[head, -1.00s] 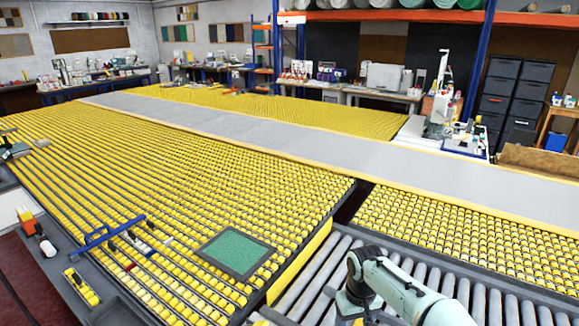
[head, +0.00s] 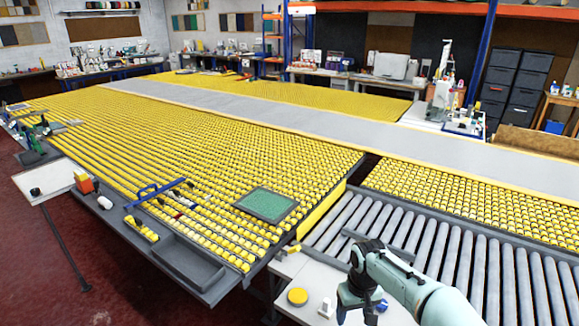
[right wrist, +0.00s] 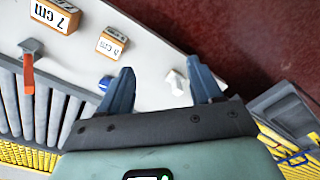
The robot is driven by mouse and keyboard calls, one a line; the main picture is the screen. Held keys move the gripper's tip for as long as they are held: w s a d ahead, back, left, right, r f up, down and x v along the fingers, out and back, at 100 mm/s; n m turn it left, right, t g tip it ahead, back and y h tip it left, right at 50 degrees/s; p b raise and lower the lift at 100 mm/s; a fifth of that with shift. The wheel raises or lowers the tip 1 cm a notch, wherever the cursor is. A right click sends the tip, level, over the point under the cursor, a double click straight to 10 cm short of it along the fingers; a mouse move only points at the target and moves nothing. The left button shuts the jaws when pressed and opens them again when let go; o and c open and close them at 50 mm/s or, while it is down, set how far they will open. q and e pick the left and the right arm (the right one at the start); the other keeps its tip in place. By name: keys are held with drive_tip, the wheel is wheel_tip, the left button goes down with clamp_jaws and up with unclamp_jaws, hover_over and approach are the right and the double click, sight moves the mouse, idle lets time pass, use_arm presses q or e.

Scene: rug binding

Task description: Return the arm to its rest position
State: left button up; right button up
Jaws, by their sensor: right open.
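My right arm comes in from the lower right of the head view. Its dark gripper (head: 356,304) points down over the white side table (head: 289,265). In the right wrist view the two blue-grey fingers of the right gripper (right wrist: 162,70) stand apart with nothing between their tips. They are above the white table top, near its edge with the dark red floor. My left arm and gripper are not in view.
A yellow disc (head: 297,296) and a small white item (head: 326,308) lie on the side table. Blocks marked in cm (right wrist: 55,15) show in the wrist view. Grey rollers (head: 450,255) and the yellow roller table (head: 230,160) with a green rug sample (head: 266,204) lie beyond.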

drive_tip(key=s+a+f+m+g+y, duration=0.1)
drive_tip(key=s+f, duration=0.1)
drive_tip(key=f, duration=0.7)
drive_tip(key=s+f+y, duration=0.1)
drive_tip(key=s+f, duration=0.2)
drive_tip(key=f, duration=0.6)
drive_tip(key=s+f+m, duration=0.1)
drive_tip(key=s+f, duration=0.4)
drive_tip(key=s, duration=0.3)
drive_tip(key=s+a+f+m+y, duration=0.1)
drive_tip(key=s+f+m, duration=0.1)
drive_tip(key=s+f, duration=0.3)
drive_tip(key=s+a+f+m, duration=0.1)
drive_tip(key=s+f, duration=0.4)
drive_tip(key=s, duration=0.6)
drive_tip(key=shift+s+a+f+m+y, duration=0.15)
drive_tip(key=shift+a+m+y, duration=0.15)
drive_tip(key=shift+m, duration=0.3)
